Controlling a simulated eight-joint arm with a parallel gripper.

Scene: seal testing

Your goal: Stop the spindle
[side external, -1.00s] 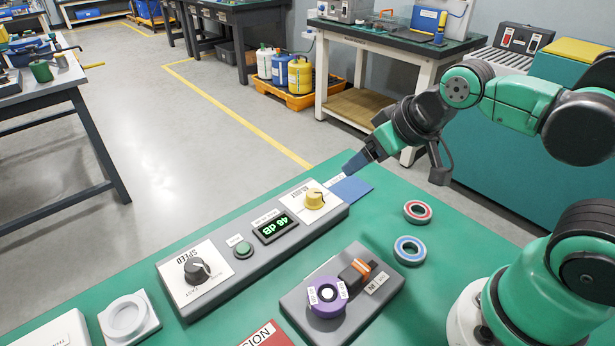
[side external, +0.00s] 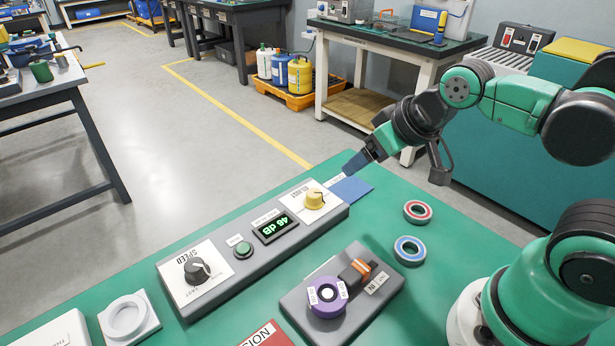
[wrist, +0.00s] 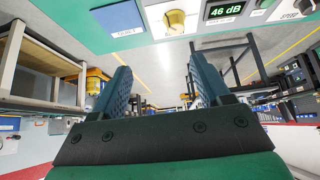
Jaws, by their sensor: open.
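The spindle (side external: 327,296) is a purple disc with a pale centre and white labels, on a grey block (side external: 300,305) in the side view. An orange-topped black switch (side external: 358,270) sits beside it. Behind them a grey control panel (side external: 330,217) carries a black SPEED knob (side external: 197,270), a green button (side external: 243,249), a display (side external: 275,227) reading 46 dB and a yellow knob (side external: 314,199). My gripper (side external: 352,168) hangs near the panel's far right end, apart from spindle and controls. In the wrist view its fingers (wrist: 160,85) are apart and empty.
A blue pad (side external: 352,189) lies near my gripper. A red-ringed bearing (side external: 417,212) and a blue-ringed bearing (side external: 410,251) lie right of the panel. A white ring holder (side external: 128,317) stands front left. Green table (side external: 450,240) around the bearings is clear.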

